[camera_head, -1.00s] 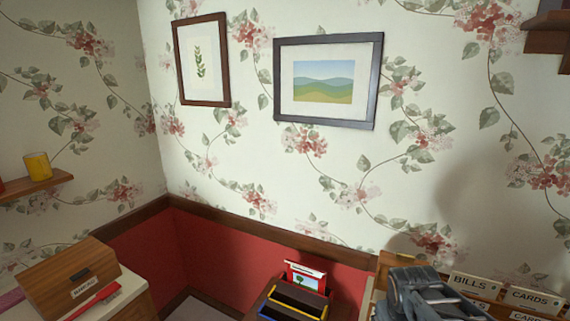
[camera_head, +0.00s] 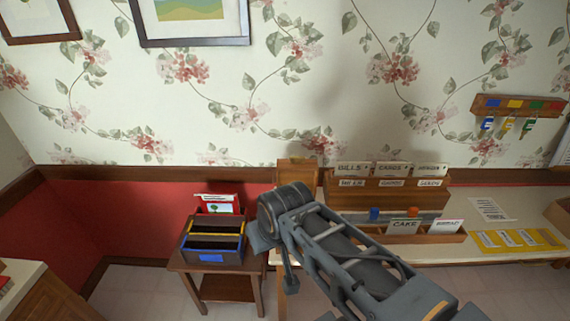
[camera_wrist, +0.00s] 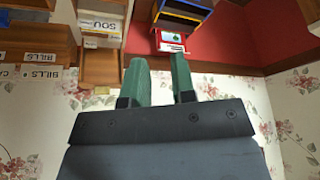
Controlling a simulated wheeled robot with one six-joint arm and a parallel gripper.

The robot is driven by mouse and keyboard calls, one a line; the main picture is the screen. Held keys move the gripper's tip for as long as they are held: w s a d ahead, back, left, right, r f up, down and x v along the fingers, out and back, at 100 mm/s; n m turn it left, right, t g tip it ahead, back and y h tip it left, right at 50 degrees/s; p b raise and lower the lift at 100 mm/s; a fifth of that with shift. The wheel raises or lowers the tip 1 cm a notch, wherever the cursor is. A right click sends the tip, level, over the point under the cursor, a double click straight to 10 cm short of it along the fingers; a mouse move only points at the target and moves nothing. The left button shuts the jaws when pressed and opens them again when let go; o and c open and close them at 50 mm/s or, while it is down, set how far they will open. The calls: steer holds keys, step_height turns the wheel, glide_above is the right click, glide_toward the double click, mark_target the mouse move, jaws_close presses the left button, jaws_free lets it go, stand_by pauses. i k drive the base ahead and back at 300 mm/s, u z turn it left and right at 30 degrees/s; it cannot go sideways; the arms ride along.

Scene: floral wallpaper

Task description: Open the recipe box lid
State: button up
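No box marked as the recipe box can be read in the current views. A wooden piece (camera_head: 296,172) stands left of the card rack in the head view, partly hidden by my arm; I cannot tell if it is a box with a lid. In the wrist view, a wooden holder (camera_wrist: 100,68) bears a light card lettered "SOU" (camera_wrist: 100,25). My gripper (camera_wrist: 157,62) shows two green fingers with a gap between them, open and empty. It touches nothing that I can see.
A small wooden table (camera_head: 255,285) holds a dark organizer (camera_head: 212,256) with a red picture card. The desk (camera_head: 500,202) bears a file rack (camera_head: 390,198), a "CAKE" card (camera_head: 404,227) and yellow strips (camera_head: 515,240). Key hooks (camera_head: 520,105) hang above. A cabinet (camera_head: 50,295) stands lower left.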

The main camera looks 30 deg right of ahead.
mark_target(292, 169)
steer(key=u, duration=0.85)
steer(key=k, duration=1.1)
steer(key=u, duration=1.15)
steer(key=i, duration=0.6)
steer(key=z, duration=0.65)
steer(key=i, duration=1)
steer(key=z, duration=1.45)
steer(key=i, duration=0.6)
steer(key=z, duration=0.65)
